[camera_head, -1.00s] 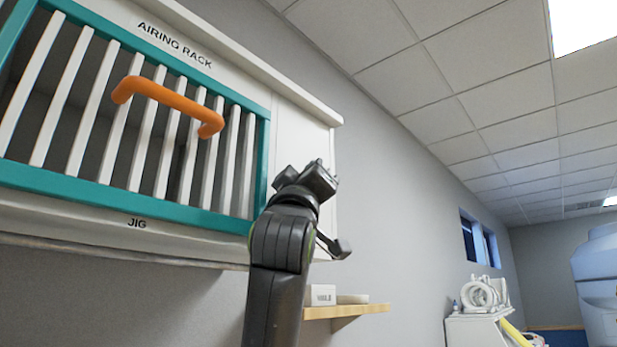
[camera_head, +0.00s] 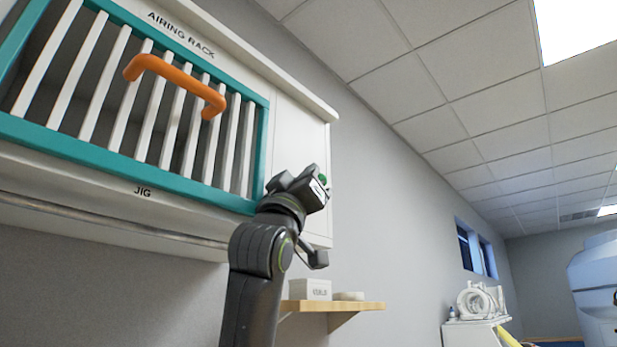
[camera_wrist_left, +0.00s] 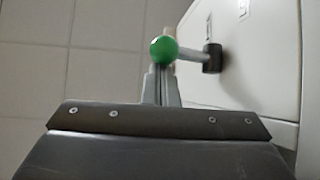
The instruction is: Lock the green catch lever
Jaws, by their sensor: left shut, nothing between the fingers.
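The green catch lever shows best in the left wrist view: a round green knob (camera_wrist_left: 164,49) on a short grey rod, which runs right to a dark pivot (camera_wrist_left: 212,58) on a white panel. In the head view only a small part of the green knob (camera_head: 323,180) shows past my gripper. My left gripper (camera_wrist_left: 161,86) is shut and empty. Its fingertips point at the knob and overlap its lower edge in the wrist view; I cannot tell whether they touch. In the head view the left gripper (camera_head: 316,186) is at the cabinet's right end. My right gripper is not in view.
A white cabinet (camera_head: 298,130) marked "AIRING RACK" has a teal-framed barred door (camera_head: 215,198) with an orange handle (camera_head: 178,76). A rail (camera_head: 110,222) runs beneath it. A wooden shelf (camera_head: 345,307) with a white box (camera_head: 310,289) is lower right. The space right of the gripper is open.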

